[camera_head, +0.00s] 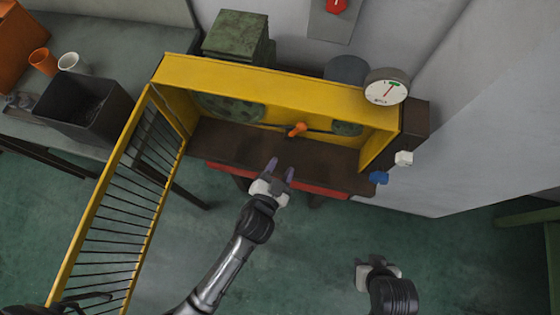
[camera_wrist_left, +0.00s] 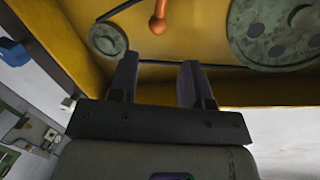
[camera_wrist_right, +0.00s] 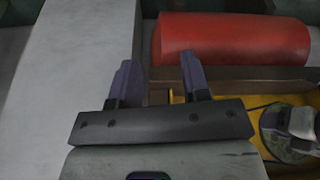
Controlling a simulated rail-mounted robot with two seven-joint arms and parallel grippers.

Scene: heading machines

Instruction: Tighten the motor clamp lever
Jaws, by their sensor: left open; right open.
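The orange clamp lever (camera_head: 298,129) stands inside the open yellow machine housing (camera_head: 285,86), between a large green pulley (camera_head: 228,106) and a small pulley (camera_head: 347,128). In the left wrist view the lever (camera_wrist_left: 158,18) is at the top, beyond my fingers. My left gripper (camera_head: 280,170) is open and empty, at the front edge of the housing and short of the lever. It also shows in the left wrist view (camera_wrist_left: 160,82). My right gripper (camera_wrist_right: 155,80) is open and empty. In the head view it is low, in front of the machine at right, fingers unclear.
The yellow barred guard door (camera_head: 115,200) is swung open at left. A dial gauge (camera_head: 386,87) tops the housing's right end, with white (camera_head: 403,158) and blue (camera_head: 379,177) knobs below. A red bar (camera_head: 225,169) runs along the front. A bench with a dark bin (camera_head: 82,105) stands left.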

